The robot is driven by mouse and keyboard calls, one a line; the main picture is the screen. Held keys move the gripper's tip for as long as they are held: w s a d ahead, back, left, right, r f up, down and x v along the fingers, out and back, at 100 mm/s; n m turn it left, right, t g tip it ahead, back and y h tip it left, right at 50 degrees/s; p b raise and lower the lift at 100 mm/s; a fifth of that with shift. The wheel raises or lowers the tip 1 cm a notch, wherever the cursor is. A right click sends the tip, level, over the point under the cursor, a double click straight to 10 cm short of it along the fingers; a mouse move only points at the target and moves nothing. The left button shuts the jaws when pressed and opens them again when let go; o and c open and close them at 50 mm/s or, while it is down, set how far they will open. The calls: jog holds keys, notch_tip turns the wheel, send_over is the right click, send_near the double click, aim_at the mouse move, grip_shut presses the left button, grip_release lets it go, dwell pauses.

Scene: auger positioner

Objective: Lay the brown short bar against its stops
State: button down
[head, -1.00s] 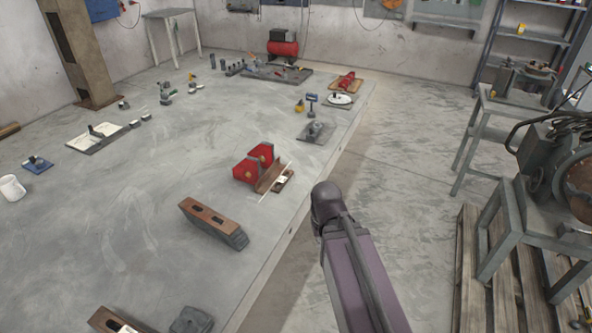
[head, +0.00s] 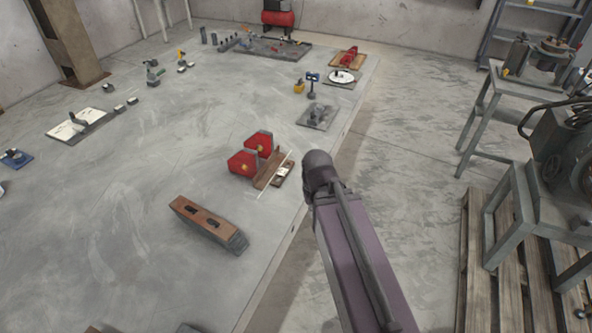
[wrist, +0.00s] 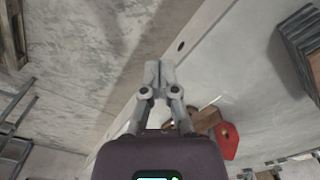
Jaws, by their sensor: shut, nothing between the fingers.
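In the wrist view my gripper (wrist: 159,74) is shut and empty, over the table's edge. A red block (wrist: 228,141) shows beyond it at lower right. The head view does not show my gripper.
Grey machine stands (head: 506,210) and a wooden pallet (head: 500,275) stand at right. Bare floor lies between table and stands.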

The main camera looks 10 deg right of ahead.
jog(key=shift+a, duration=0.25)
jog(key=shift+w, duration=0.1)
jog(key=w+d+f+m+t+y+b, duration=0.1)
jog(key=w+d+m+y+b, duration=0.1)
jog(key=w+m, duration=0.5)
jog(key=w+d+f+m+t+y+b, duration=0.2)
jog(key=w+d+m+y+b, duration=0.1)
jog(key=w+m, duration=0.5)
jog(key=w+d+f+m+t+y+b, duration=0.2)
jog(key=w+d+m+b, duration=0.2)
jog(key=w+m, duration=0.4)
jog(key=shift+d+f+m+b, duration=0.15)
jog(key=shift+d+m+b, duration=0.1)
jog(key=shift+m+b, duration=0.7)
jog(key=shift+f, duration=0.1)
